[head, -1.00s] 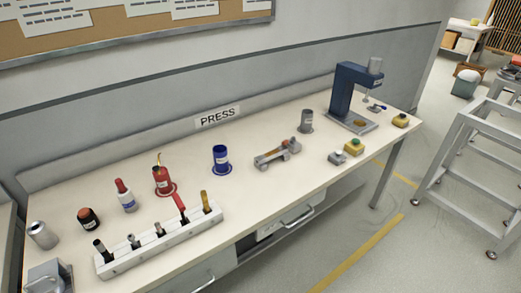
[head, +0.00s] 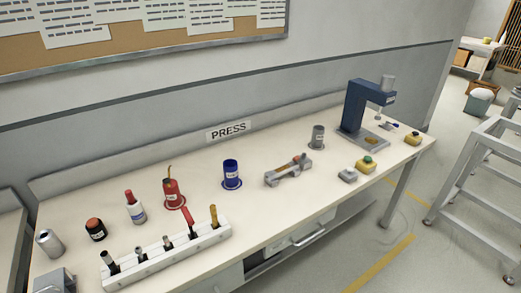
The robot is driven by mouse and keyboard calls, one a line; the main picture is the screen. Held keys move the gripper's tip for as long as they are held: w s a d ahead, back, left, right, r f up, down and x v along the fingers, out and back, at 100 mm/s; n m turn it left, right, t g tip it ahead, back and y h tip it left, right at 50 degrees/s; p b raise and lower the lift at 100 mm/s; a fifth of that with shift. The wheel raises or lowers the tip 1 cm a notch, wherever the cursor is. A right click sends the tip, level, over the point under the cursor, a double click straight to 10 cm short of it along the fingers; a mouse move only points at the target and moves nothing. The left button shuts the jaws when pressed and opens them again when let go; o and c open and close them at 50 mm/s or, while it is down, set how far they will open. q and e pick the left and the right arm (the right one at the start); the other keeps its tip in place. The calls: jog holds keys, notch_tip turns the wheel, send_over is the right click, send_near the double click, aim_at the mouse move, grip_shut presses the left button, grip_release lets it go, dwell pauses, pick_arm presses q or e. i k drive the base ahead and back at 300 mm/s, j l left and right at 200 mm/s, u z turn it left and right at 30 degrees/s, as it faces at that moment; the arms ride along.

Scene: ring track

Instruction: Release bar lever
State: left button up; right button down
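A blue bench press (head: 357,107) with a grey cylinder on its head stands at the right end of the bench. A small grey part with a blue tip (head: 390,126) lies or sticks out beside it; I cannot tell whether this is the bar lever. A grey fixture (head: 288,172) with a brownish bar or handle across it sits mid-bench. It too may be the lever, but it is too small to tell. Neither of my grippers shows in the head view, and nothing here is seen being held.
The workbench (head: 180,165) runs along the wall under a PRESS sign (head: 228,131). A white tool rack (head: 165,256), a red can (head: 171,193), a blue can (head: 231,174), a grey can (head: 318,137) and a yellow button box (head: 366,165) stand on it. A grey frame cart (head: 480,190) stands at right.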

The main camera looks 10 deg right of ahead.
aim_at(304, 155)
jog(key=i+l+u, duration=0.1)
jog(key=l+u, duration=0.25)
jog(key=i+l+u, duration=0.1)
jog(key=u, duration=0.25)
jog(key=l+u, duration=0.6)
jog(key=l, duration=1.45)
